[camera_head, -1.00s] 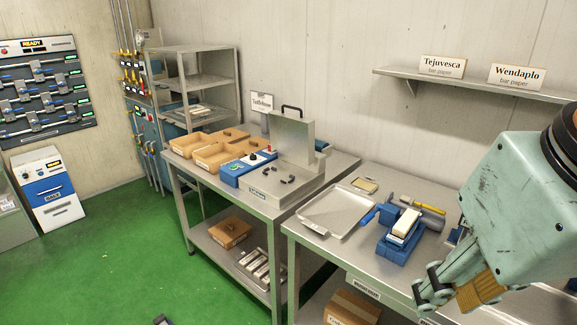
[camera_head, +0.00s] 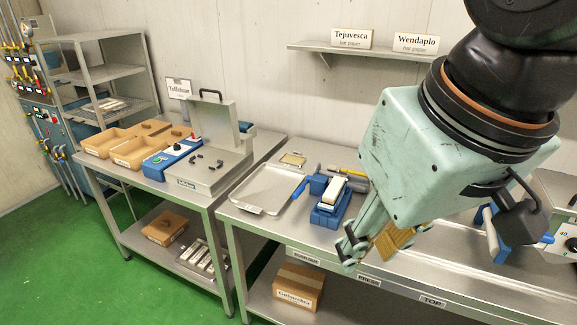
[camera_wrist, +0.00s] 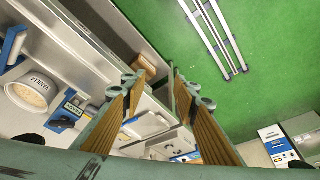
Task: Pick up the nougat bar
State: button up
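A pale, cream-white bar (camera_head: 332,188) lies on a blue holder (camera_head: 331,212) on the steel bench in the head view. I cannot tell for sure whether it is the nougat bar. A small tan slab (camera_head: 293,160) lies behind the tray and is also too small to identify. My gripper (camera_head: 368,246) hangs in front of and right of the blue holder, above the bench's front edge. In the wrist view my gripper (camera_wrist: 156,86) has its two ribbed tan fingers apart, with nothing between them. No bar is clear in the wrist view.
An empty metal tray (camera_head: 268,190) lies left of the blue holder, beside a blue-handled tool (camera_head: 301,187). A press-like machine (camera_head: 212,165) and wooden boxes (camera_head: 135,150) stand on the left bench. A wall shelf (camera_head: 360,52) holds two signs. Green floor is open at front left.

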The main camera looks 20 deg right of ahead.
jog(key=o, duration=0.4)
jog(key=w+d+r+m+g+p, duration=0.1)
jog(key=w+d+p, duration=0.15)
jog(key=w, duration=0.75)
jog(key=w+d+r+m+p, duration=0.1)
jog(key=w+d+m+p, duration=0.15)
jog(key=w, duration=0.75)
jog(key=w+d+r+m+g+p, duration=0.1)
jog(key=w+d+r+p, duration=0.15)
jog(key=w, duration=0.75)
jog(key=w+d+f+m+p, duration=0.1)
jog(key=w+d+f+p, duration=0.1)
jog(key=w+d+f, duration=0.3)
jog(key=w+d+f+m+g+p, duration=0.1)
jog(key=w+d+f+p, duration=0.1)
jog(key=w+d+f, duration=0.3)
jog(key=w+d+f+m+g+p, duration=0.1)
jog(key=w+d+f, duration=0.4)
jog(key=w+f, duration=0.5)
jog(key=shift+w+d+m+p, duration=0.2)
jog(key=shift+w+m+p, duration=0.4)
jog(key=shift+w, duration=0.6)
